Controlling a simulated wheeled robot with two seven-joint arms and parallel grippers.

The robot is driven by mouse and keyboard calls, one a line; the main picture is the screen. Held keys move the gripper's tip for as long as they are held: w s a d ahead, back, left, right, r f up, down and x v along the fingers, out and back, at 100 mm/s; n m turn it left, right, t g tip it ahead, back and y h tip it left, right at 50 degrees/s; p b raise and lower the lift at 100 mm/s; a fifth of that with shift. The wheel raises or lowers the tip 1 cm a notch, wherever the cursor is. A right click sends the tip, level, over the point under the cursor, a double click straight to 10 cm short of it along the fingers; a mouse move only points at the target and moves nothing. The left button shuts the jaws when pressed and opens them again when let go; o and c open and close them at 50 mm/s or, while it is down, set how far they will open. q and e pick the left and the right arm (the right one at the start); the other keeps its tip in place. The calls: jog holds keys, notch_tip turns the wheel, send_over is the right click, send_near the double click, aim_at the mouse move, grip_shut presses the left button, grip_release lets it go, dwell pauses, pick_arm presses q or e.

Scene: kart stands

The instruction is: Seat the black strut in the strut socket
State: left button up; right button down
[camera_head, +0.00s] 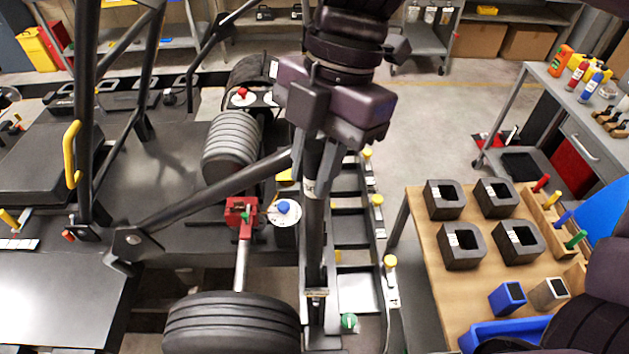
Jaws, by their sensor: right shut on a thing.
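My right gripper (317,152) reaches down from the top centre and is shut on the black strut (315,240). The strut hangs close to upright below the jaws, with a small pale label on its upper part. Its lower end is by a dark fitting with a pale label (316,292) on the kart's side frame. This may be the strut socket; I cannot tell whether the strut's end is in it or just above it. My left gripper is not in view.
A diagonal black bar (215,200) runs behind the strut from the left. A ribbed grey cylinder (232,145), a red clamp (240,211) and a tyre (232,325) are left. A wooden table (425,275) with black square holders (461,246) stands right.

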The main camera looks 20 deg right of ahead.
notch_tip(320, 180, down, 2)
jog(key=shift+f, duration=0.55)
jog(key=c, duration=1.5)
grip_release()
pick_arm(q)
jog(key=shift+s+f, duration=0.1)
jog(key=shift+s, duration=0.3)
pick_arm(e)
jog(key=shift+w+d+r, duration=0.1)
jog(key=shift+w+r, duration=0.05)
jog(key=shift+r, duration=0.4)
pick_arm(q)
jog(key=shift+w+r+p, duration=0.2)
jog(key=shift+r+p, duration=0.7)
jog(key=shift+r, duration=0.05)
pick_arm(e)
notch_tip(320, 180, up, 10)
send_over(308, 208)
jog(key=w+d, duration=0.2)
jog(key=d, duration=0.2)
jog(key=shift+w+r, duration=0.15)
jog(key=shift+r, duration=0.05)
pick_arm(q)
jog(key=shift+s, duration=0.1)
